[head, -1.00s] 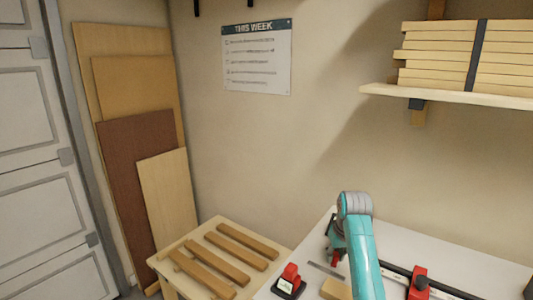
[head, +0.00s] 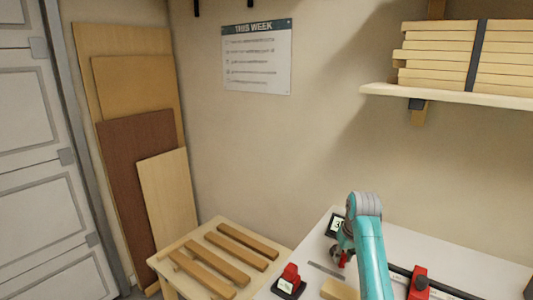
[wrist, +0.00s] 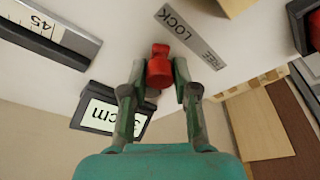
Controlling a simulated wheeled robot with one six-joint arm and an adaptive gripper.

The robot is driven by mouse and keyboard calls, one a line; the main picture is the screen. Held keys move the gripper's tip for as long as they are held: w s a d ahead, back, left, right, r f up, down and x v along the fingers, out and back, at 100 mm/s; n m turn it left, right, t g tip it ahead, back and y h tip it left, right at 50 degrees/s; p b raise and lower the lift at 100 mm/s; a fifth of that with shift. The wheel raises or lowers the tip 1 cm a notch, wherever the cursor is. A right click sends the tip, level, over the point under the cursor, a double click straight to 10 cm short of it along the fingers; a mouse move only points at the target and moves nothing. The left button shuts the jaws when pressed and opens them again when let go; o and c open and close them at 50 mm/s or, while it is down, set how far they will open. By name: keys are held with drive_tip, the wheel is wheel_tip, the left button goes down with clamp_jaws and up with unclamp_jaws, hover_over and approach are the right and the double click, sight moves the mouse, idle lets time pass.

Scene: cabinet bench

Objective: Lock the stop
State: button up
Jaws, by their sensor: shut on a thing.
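A red lever knob (wrist: 159,68) sits between the fingertips of my gripper (wrist: 157,78) in the wrist view, and the fingers are shut on it. A grey plate (wrist: 190,37) beside it carries the words LOCK and FREE. I cannot tell which word the lever points to. In the head view my gripper (head: 342,257) is at the bench, by the plate (head: 325,270), largely hidden by my teal arm. A red stop (head: 418,283) sits on the dark rail to the right; its link to the knob is not visible.
A display marked cm (wrist: 108,113) stands close by my gripper, and a scale (wrist: 52,30) reads 45. A side table (head: 210,262) with wooden strips stands to the left.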

drive_tip(key=shift+d, duration=0.3)
idle(0.5)
drive_tip(key=o, duration=0.8)
drive_tip(key=shift+c, duration=0.2)
